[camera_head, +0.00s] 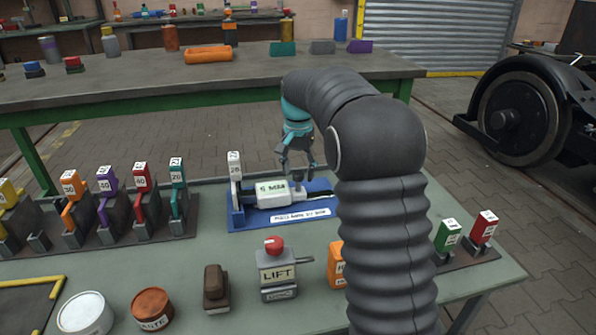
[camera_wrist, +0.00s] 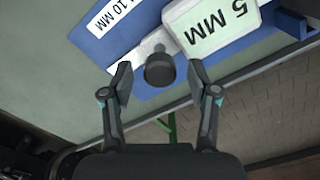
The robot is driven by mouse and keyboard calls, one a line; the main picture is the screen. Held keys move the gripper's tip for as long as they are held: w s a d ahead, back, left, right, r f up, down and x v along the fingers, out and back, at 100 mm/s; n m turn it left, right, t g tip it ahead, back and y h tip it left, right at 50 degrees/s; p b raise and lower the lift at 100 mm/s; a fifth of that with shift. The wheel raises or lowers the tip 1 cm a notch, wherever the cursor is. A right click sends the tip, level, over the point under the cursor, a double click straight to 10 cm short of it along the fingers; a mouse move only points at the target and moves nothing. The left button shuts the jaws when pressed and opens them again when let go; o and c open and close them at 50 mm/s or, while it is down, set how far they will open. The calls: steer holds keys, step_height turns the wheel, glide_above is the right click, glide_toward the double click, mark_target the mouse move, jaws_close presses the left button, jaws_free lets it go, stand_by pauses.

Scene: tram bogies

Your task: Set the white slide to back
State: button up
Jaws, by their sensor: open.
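The white slide (camera_head: 272,194), marked "5 MM", lies on a blue base (camera_head: 240,222) on the green bench. It also shows at the top of the wrist view (camera_wrist: 215,30). A dark round knob (camera_wrist: 160,70) stands on a pale plate beside the "5 MM" block. My gripper (camera_head: 298,168) is open above the knob in the head view. In the wrist view the two fingers (camera_wrist: 160,82) are on either side of the knob, with gaps between. I cannot tell how far down they reach. My arm hides the base's right end.
A white upright tag (camera_head: 235,165) stands at the base's left end. A rack of coloured tagged handles (camera_head: 142,200) is to the left. A grey "LIFT" box with a red button (camera_head: 277,270) is in front. Green and red tagged blocks (camera_head: 467,232) stand to the right.

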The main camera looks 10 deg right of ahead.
jaws_close()
steer(key=d+p, duration=0.1)
steer(key=d, duration=0.2)
stand_by(0.4)
steer(key=shift+d, duration=0.1)
jaws_free()
steer(key=shift+d, duration=0.2)
steer(key=shift+a, duration=0.15)
